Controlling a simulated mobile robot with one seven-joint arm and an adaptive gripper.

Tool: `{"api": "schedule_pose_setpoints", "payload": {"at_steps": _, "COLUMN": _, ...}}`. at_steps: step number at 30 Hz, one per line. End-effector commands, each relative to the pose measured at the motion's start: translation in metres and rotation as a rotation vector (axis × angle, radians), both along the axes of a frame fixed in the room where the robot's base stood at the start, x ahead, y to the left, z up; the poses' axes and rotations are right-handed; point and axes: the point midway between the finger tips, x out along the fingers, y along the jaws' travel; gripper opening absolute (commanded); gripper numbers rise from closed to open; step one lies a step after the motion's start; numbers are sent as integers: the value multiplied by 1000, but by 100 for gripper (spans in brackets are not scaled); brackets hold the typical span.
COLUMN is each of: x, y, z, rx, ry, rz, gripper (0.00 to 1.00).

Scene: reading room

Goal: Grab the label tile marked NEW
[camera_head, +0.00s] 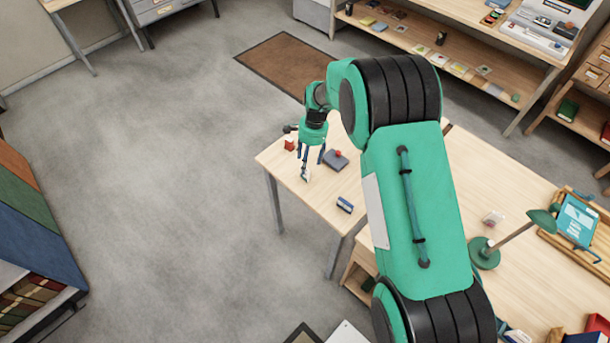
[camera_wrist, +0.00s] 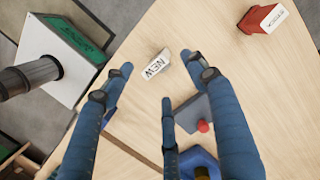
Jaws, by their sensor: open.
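The label tile marked NEW (camera_wrist: 157,65) is a small white piece with dark letters, on the pale wooden table. In the wrist view it lies just beyond my fingertips, in the gap between the two outer fingers. In the head view it shows as a small white piece (camera_head: 305,174) under the fingers, close to the table's left corner. My gripper (camera_wrist: 163,82) has blue fingers spread open, with nothing held between them. It points down at the table in the head view (camera_head: 308,162). I cannot tell how high the fingertips are above the tile.
A red block with a white label (camera_wrist: 262,20) stands near the tile. A grey piece with a red knob (camera_wrist: 188,113) lies close by, partly behind my fingers.

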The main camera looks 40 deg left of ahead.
Motion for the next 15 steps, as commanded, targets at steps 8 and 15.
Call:
{"api": "schedule_pose_setpoints", "payload": {"at_steps": 8, "x": 0, "y": 0, "z": -5, "rx": 1, "ry": -1, "rz": 0, "gripper": 58}}
{"api": "schedule_pose_setpoints", "payload": {"at_steps": 15, "x": -1, "y": 0, "z": -8, "rx": 0, "ry": -1, "rz": 0, "gripper": 58}}
